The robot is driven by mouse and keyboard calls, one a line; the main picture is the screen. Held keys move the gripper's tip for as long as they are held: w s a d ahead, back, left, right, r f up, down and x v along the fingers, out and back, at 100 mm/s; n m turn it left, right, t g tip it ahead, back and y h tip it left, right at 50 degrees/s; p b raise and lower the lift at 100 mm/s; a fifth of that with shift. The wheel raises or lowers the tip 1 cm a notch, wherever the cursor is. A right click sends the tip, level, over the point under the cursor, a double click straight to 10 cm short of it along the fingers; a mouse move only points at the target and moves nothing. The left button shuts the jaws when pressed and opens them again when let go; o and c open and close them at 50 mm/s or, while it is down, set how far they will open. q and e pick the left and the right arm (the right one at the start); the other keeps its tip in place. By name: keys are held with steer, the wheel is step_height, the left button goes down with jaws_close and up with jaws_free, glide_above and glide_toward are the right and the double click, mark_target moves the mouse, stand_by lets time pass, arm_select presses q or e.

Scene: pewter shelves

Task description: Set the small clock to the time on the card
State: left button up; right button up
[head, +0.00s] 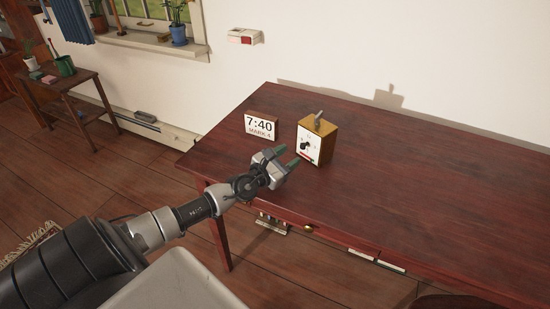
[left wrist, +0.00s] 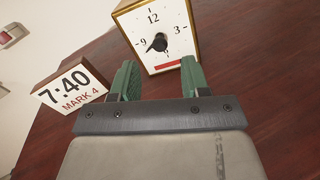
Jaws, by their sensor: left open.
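The small clock (head: 316,142) is a wooden box with a white face, standing upright on the dark red table (head: 420,190), with a grey piece on its top. In the left wrist view the clock (left wrist: 168,24) shows 12, 3 and 9, short dark hands around a centre knob pointing to the lower left, and a red strip below. The card (head: 260,126) reads "7:40 MARK 4" and stands left of the clock; the card (left wrist: 70,88) also shows in the left wrist view. My left gripper (head: 288,160) is open and empty, its green fingers just in front of the clock, apart from it.
A small red and white box (head: 243,37) is fixed on the wall behind the table. The table's right side is clear. A side table (head: 66,80) with small items stands far left, below a windowsill with potted plants.

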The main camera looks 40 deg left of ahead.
arm_select(q)
steer(key=s, duration=0.6)
steer(key=shift+a+b, duration=0.3)
